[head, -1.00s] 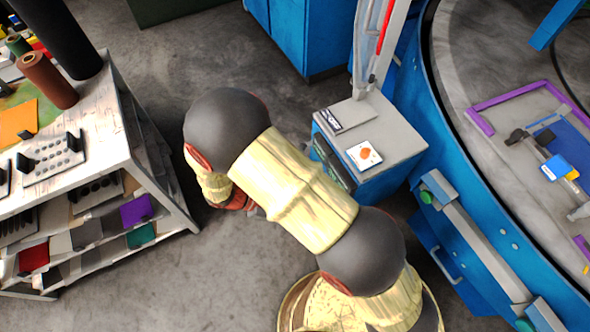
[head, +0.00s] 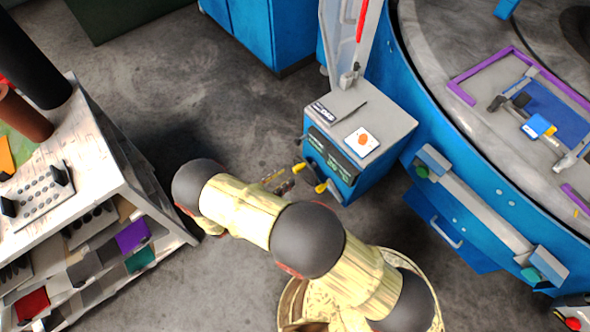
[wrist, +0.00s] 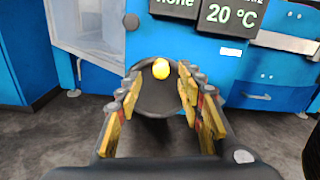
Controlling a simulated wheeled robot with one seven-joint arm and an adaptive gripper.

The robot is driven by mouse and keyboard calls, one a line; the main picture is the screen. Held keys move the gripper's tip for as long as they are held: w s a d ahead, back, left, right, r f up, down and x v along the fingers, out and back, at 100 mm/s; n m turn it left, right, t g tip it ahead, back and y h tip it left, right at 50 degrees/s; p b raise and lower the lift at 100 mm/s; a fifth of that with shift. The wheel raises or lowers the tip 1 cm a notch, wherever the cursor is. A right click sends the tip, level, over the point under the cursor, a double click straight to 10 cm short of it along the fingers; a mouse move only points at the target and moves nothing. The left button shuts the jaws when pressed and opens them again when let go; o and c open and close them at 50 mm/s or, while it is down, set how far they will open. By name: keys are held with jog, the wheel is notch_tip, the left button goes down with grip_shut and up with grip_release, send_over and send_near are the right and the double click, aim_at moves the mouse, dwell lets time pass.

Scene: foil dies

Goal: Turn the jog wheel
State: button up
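The jog wheel (wrist: 158,98) is a dark round disc with a yellow knob (wrist: 161,68) near its top, on the front of the blue machine cabinet. My gripper (wrist: 160,108) is open, its yellow-padded fingers on either side of the wheel in the wrist view. I cannot tell whether a finger touches it; the right finger appears close to the knob. In the head view my gripper (head: 279,183) is small beside the front of the cabinet (head: 372,183), where a yellow knob (head: 299,168) shows.
A white card with an orange spot (head: 362,141) lies on the cabinet top. A shelf unit (head: 120,185) stands at left, a large round blue table (head: 455,130) at right.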

aim_at(294, 171)
jog(key=x, duration=0.6)
jog(key=shift+b, duration=0.3)
jog(key=shift+c, duration=1.3)
grip_shut()
